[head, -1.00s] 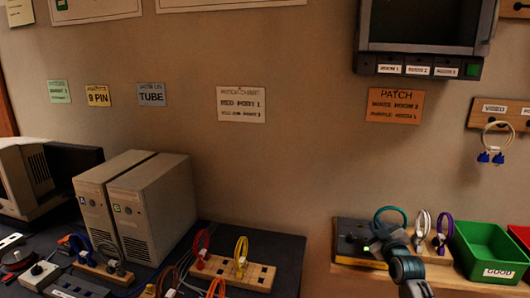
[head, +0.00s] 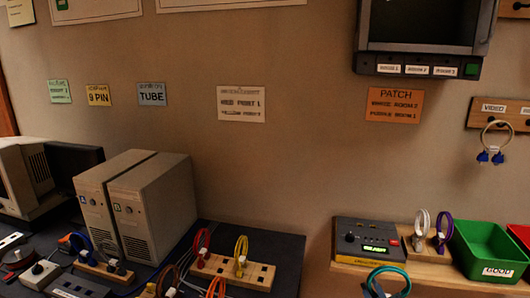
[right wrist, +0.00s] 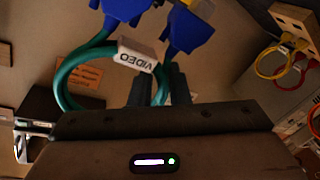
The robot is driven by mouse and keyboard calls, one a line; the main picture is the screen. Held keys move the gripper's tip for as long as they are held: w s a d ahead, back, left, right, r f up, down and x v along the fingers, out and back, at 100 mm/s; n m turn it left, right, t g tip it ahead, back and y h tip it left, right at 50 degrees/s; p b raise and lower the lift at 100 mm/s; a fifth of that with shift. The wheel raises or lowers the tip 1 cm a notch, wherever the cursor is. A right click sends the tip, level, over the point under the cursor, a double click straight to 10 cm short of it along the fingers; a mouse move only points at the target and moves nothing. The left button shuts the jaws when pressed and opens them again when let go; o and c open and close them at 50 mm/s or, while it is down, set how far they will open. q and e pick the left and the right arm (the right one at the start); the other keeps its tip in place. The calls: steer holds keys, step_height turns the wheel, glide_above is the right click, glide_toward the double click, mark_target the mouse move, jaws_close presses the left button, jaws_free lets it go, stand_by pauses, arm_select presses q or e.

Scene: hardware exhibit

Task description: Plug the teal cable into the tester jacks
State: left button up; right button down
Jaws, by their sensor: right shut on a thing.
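The teal cable (head: 388,268) is looped at the bottom of the head view, in front of the tester. In the right wrist view the teal cable (right wrist: 68,75) has a white VIDEO tag (right wrist: 137,55) and two blue plugs (right wrist: 190,35) at the top edge. My right gripper (right wrist: 160,82) is shut on the cable near the tag; its fingers partly hide the grip. The tester (head: 370,242) is a dark box with a lit green display and a red button, on the wooden shelf. Its jacks cannot be made out. My left gripper is not in view.
A white cable (head: 421,222) and a purple cable (head: 440,232) stand on a wooden block right of the tester. A green bin (head: 488,245) marked GOOD is further right. A cable with blue plugs (head: 490,157) hangs from the wall rack.

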steer(key=s+a+f, duration=0.1)
steer(key=s+a, duration=0.2)
steer(key=s, duration=0.4)
steer(key=s+a+f, duration=0.1)
steer(key=s+a, duration=0.2)
steer(key=s, duration=0.3)
steer(key=shift+s, duration=0.35)
